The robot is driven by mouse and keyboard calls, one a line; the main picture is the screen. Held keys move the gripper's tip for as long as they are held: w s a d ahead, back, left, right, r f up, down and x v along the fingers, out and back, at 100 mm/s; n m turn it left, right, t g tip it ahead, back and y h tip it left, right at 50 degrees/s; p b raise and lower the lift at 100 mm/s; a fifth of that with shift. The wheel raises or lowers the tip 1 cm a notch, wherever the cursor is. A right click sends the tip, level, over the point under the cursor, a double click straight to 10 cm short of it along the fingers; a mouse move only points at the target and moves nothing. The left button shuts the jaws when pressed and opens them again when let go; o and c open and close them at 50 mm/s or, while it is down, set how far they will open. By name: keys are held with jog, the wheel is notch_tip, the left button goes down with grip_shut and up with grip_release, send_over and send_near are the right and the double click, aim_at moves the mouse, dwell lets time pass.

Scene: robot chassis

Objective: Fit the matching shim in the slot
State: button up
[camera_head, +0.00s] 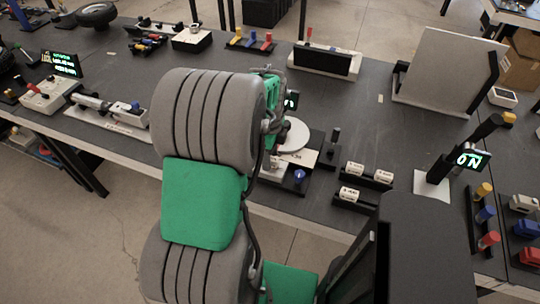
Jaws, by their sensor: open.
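Small white labelled blocks, which look like the shims, sit in black holders on the table right of my arm: one at the upper left (355,168), one at the right (383,176) and one in front (349,194). Their labels are too small to read. I cannot make out the slot for sure. My gripper (271,158) is mostly hidden behind my large grey and green arm, over the table's near middle. Its jaws are open, and I see nothing held. A pale round disc (293,136) on a dark base stands just right of it.
A lit display post (467,160) stands at the right, near coloured pegs (485,213). A large grey panel (440,82) stands at the back right. A black block (322,61) and a peg row (251,41) are at the back. Open tabletop lies between disc and panel.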

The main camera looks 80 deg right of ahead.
notch_tip(320, 180, up, 8)
jog(key=shift+f+b, duration=0.1)
jog(key=shift+b, duration=0.2)
dwell(0.5)
